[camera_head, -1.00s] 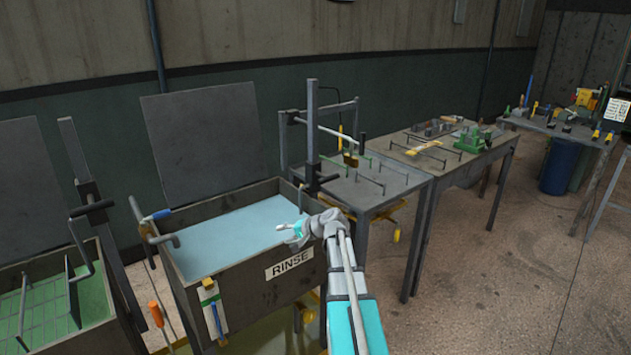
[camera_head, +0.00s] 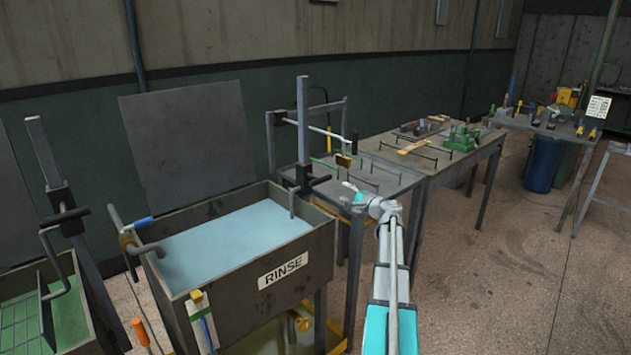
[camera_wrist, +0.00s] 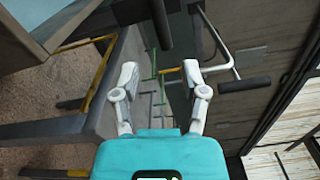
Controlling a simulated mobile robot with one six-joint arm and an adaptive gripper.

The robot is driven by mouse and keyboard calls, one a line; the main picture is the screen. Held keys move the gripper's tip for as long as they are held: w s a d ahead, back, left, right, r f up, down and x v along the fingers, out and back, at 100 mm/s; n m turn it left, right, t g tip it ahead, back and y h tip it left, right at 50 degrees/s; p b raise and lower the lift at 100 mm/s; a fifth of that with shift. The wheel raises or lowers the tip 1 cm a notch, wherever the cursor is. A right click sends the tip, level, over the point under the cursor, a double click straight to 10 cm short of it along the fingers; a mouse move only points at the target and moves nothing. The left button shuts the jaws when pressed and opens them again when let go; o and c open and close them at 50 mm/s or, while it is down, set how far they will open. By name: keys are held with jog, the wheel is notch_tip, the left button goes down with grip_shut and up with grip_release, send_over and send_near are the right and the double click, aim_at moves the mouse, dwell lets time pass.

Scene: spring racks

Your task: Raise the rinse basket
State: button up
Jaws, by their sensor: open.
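The grey rinse tank (camera_head: 245,290) holds pale blue liquid (camera_head: 230,240) and bears a RINSE label. The basket itself is not visible; a bent dark rod (camera_head: 291,204) goes down into the tank at its far right corner. The rod joins a slide with a black handle (camera_head: 320,180) on an upright dark post (camera_head: 303,130). My gripper (camera_head: 350,190) is open and empty, right of the handle and apart from it in the head view. In the wrist view, nothing is seen held between the spread fingers (camera_wrist: 160,70), and a dark bar end (camera_wrist: 161,25) lies beyond them.
A rack table (camera_head: 385,180) with thin rods stands close behind my gripper. A workbench (camera_head: 470,155) follows to the right. A second tank with green contents (camera_head: 65,320) stands at left. The floor (camera_head: 480,280) at right is clear.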

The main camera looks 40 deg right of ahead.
aim_at(323, 181)
jog(key=shift+w+a, duration=0.1)
jog(key=shift+w, duration=0.1)
jog(key=w, duration=0.9)
jog(key=w+a, duration=0.1)
jog(key=w, duration=0.3)
jog(key=shift+w, duration=0.3)
grip_shut()
jog(key=shift+d, duration=0.15)
jog(key=shift+r, duration=0.1)
